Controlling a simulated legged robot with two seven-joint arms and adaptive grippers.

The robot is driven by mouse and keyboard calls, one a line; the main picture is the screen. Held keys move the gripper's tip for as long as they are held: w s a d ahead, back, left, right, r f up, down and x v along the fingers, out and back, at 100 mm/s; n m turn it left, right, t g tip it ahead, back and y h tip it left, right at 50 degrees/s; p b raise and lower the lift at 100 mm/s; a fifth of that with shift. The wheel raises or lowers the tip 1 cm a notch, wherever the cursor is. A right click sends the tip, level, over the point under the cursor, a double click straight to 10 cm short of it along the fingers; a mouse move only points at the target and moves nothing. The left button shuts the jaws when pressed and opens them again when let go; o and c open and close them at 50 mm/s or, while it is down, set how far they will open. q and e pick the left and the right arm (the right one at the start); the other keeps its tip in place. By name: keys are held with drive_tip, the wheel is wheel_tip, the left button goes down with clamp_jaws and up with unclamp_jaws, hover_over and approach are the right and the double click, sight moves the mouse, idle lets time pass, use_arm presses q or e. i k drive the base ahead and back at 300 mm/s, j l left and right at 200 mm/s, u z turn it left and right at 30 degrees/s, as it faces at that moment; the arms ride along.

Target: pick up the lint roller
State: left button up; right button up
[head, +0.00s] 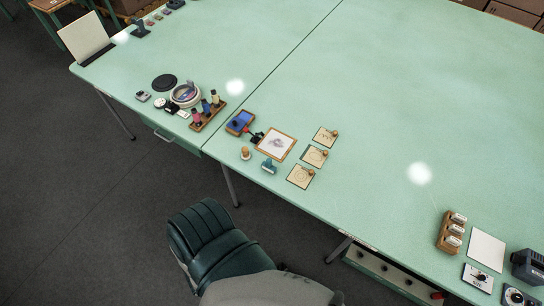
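I cannot single out the lint roller for certain at this size. A small teal roller-like piece (268,166) lies near the front edge of the green table (350,110), just below a framed white sheet. It may be the lint roller. A small dark tool with a red part (254,137) lies to the left of the frame, and a small wooden-topped piece (245,153) stands near the edge. Neither of my grippers shows in the head view, and nothing is seen touching these pieces.
A wooden rack of coloured spools (207,115) and a blue tray (239,122) stand to the left. Three small square boards (314,157) lie to the right. A dark green chair (205,240) stands before the table. The table's middle is clear.

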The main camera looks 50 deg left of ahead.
sight(267, 165)
drive_tip(key=u, duration=1.7)
